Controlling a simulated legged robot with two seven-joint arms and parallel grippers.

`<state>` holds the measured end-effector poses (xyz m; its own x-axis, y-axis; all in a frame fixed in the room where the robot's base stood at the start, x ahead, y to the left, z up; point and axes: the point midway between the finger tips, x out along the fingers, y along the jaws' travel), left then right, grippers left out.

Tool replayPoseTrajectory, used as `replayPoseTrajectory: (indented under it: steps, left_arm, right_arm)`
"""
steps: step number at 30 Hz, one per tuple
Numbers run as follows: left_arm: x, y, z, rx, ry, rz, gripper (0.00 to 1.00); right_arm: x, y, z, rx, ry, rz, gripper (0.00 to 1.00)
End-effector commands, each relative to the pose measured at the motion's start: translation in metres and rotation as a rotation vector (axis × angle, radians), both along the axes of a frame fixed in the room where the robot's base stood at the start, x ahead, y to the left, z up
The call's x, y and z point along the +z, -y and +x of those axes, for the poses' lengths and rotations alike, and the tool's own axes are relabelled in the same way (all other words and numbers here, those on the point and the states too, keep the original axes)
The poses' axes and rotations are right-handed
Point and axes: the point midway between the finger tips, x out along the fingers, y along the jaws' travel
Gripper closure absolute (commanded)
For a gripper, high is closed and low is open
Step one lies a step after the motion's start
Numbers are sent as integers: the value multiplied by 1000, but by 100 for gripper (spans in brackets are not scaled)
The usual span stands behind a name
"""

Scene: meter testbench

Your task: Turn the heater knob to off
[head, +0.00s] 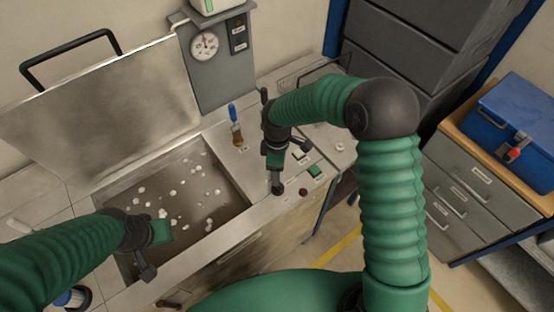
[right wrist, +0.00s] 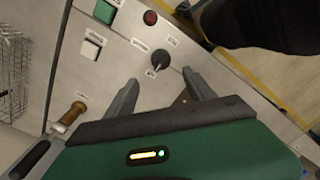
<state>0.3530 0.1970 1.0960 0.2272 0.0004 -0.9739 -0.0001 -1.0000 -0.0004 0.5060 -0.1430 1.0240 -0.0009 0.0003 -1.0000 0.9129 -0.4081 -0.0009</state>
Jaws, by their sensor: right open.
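The heater knob appears to be the small dark grey knob (right wrist: 161,59) on the steel panel in the right wrist view, with its pointer toward a small label. The label text is too small to read. My right gripper (right wrist: 160,77) is open, with its two fingers pointing at the knob, which shows just beyond the gap between the tips. In the head view my right gripper (head: 277,187) points down at the panel front and hides the knob. My left gripper (head: 148,268) is over the front left of the bath; its opening cannot be made out.
A red button (right wrist: 150,17) and a green button (right wrist: 90,50) are near the knob. A brass valve with a blue handle (head: 236,125) stands beside the open bath (head: 238,207). The raised lid (head: 100,105) is behind the bath. A blue toolbox (head: 510,120) is at right.

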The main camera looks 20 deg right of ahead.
Motion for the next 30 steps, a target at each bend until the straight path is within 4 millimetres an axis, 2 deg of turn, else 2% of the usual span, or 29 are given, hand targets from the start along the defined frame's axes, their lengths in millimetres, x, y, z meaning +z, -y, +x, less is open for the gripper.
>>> replayPoseTrajectory:
  steps: [4,10,25,28,30]
  left_arm:
    - [-6,0,0,0,0,0,64]
    - [-7,0,0,0,0,0,64]
    - [-9,0,0,0,0,0,64]
    - [-18,0,0,0,0,0,64]
    - [-28,0,0,0,0,0,64]
  right_arm:
    - [36,0,2,-1,4,0,37]
    - [59,0,2,-1,0,0,37]
    - [59,1,-3,-22,2,-2,37]
    - [52,8,-25,-167,30,-10,37]
    - [46,19,-53,-362,70,-6,37]
